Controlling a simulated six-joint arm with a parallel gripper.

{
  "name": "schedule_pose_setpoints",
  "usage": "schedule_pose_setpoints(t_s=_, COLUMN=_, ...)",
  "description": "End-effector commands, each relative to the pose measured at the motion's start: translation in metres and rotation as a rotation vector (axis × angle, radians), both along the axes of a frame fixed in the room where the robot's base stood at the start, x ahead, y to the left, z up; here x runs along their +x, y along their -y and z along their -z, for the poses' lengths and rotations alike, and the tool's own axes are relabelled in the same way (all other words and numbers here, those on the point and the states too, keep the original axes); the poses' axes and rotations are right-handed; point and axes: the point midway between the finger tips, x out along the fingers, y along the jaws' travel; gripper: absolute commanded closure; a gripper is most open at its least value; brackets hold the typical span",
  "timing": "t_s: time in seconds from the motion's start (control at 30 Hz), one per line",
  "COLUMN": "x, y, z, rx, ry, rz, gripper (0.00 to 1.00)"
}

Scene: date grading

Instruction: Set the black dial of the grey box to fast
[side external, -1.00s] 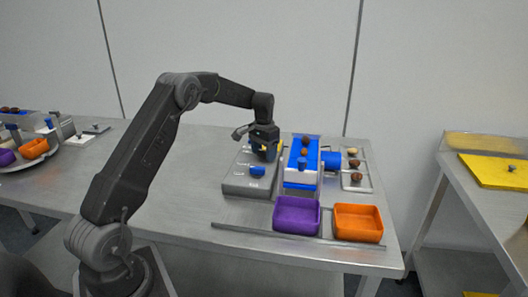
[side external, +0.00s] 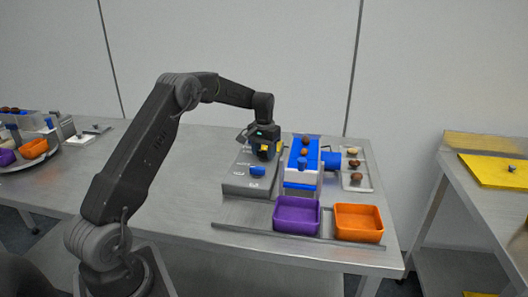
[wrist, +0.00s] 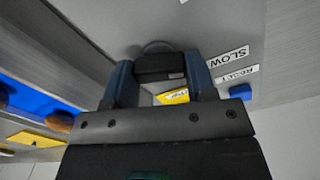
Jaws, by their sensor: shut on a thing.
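The grey box (side external: 245,188) stands on the table under my gripper (side external: 264,157). In the wrist view, my gripper (wrist: 160,78) is shut on the black dial (wrist: 160,66), with one finger on each side of it. A SLOW label (wrist: 229,58) and a RESET label (wrist: 238,75) show on the box beside the dial. A yellow patch (wrist: 174,97) shows between the fingers; its text is not clear. In the side view the dial is hidden by my gripper. I cannot read a fast label or tell the dial's exact setting.
A blue button (side external: 258,171) sits on the box's near part. A blue and white machine (side external: 302,175) carrying brown dates stands close on the right. A purple tray (side external: 297,214) and an orange tray (side external: 358,222) are in front. The table left of the box is clear.

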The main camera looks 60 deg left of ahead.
Motion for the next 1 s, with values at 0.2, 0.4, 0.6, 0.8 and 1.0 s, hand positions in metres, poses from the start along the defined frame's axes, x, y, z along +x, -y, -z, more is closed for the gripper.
schedule_pose_setpoints(t_s=0.2, x=0.0000, y=-0.0003, z=-0.0004, rx=0.000, ry=0.001, rz=-0.204, gripper=0.73)
schedule_pose_setpoints(t_s=0.4, x=-0.0003, y=-0.0006, z=-0.0004, rx=0.001, ry=0.001, rz=-0.394, gripper=0.73)
schedule_pose_setpoints(t_s=0.6, x=-0.0006, y=-0.0009, z=-0.0005, rx=0.001, ry=0.001, rz=-0.581, gripper=0.73)
schedule_pose_setpoints(t_s=0.8, x=-0.0009, y=-0.0011, z=-0.0005, rx=0.001, ry=0.001, rz=-0.745, gripper=0.73)
schedule_pose_setpoints(t_s=1.0, x=-0.0011, y=-0.0012, z=-0.0005, rx=0.000, ry=0.001, rz=-0.869, gripper=0.73)
